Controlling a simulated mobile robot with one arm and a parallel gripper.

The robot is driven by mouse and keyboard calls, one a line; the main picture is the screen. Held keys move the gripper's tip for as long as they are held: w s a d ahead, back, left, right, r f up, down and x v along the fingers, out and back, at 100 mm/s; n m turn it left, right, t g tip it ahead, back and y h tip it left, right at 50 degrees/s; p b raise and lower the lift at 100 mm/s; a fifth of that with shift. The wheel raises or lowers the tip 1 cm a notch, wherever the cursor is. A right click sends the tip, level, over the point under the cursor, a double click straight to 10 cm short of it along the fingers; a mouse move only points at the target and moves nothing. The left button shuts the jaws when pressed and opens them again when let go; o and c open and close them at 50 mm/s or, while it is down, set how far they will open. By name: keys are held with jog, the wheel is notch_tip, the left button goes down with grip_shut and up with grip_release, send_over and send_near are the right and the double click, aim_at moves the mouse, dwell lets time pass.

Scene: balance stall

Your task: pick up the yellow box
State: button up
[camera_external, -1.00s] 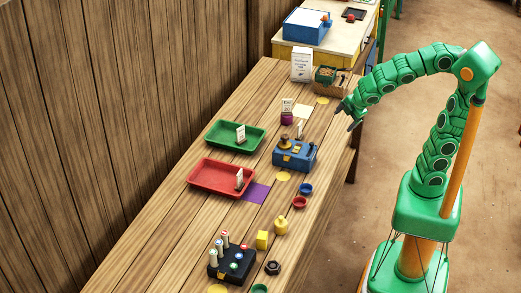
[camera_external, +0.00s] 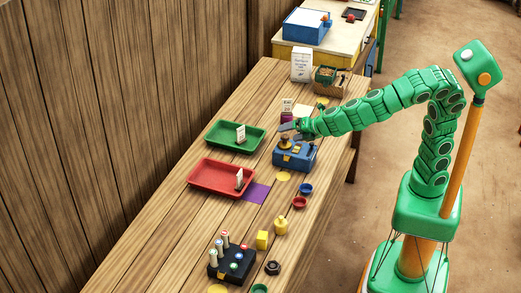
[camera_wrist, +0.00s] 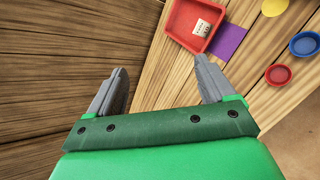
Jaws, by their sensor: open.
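The yellow box (camera_external: 262,240) is a small upright block on the wooden table, in the lower middle of the external view. It stands beside a yellow weight-shaped piece and near a dark block with pegs. My gripper (camera_external: 288,131) is well up the table from it, over the blue balance device (camera_external: 294,154). In the wrist view my gripper (camera_wrist: 160,88) has its two grey fingers wide apart with nothing between them. The yellow box does not show in the wrist view.
A red tray (camera_external: 215,190) and a green tray (camera_external: 222,146) lie on the left. A dark peg block (camera_external: 240,266), a yellow weight (camera_external: 281,226), a red dish (camera_external: 299,203), a blue dish (camera_external: 306,188) and a black nut (camera_external: 272,268) surround the box. The table's left front is bare.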

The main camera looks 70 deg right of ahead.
jog(key=w+a+f+n+t, duration=0.1)
jog(key=w+a+f+n, duration=0.2)
jog(key=a+f, duration=0.3)
jog(key=n+y, duration=0.3)
jog(key=n, duration=0.8)
send_near(258, 238)
jog(key=shift+t, duration=0.3)
jog(key=w+f, duration=0.1)
jog(key=w+d+f, duration=0.1)
jog(key=w+f, duration=0.1)
jog(key=shift+w+d, duration=0.1)
jog(key=shift+d, duration=0.1)
jog(key=shift+x, duration=1.25)
jog(key=shift+w+f, duration=0.95)
jog(key=shift+w, duration=0.15)
jog(key=shift+w+a+f+y, duration=0.15)
jog(key=shift+w, duration=0.4)
jog(key=shift+w+a+f+y, duration=0.15)
jog(key=shift+w, duration=0.4)
jog(key=c, duration=1.1)
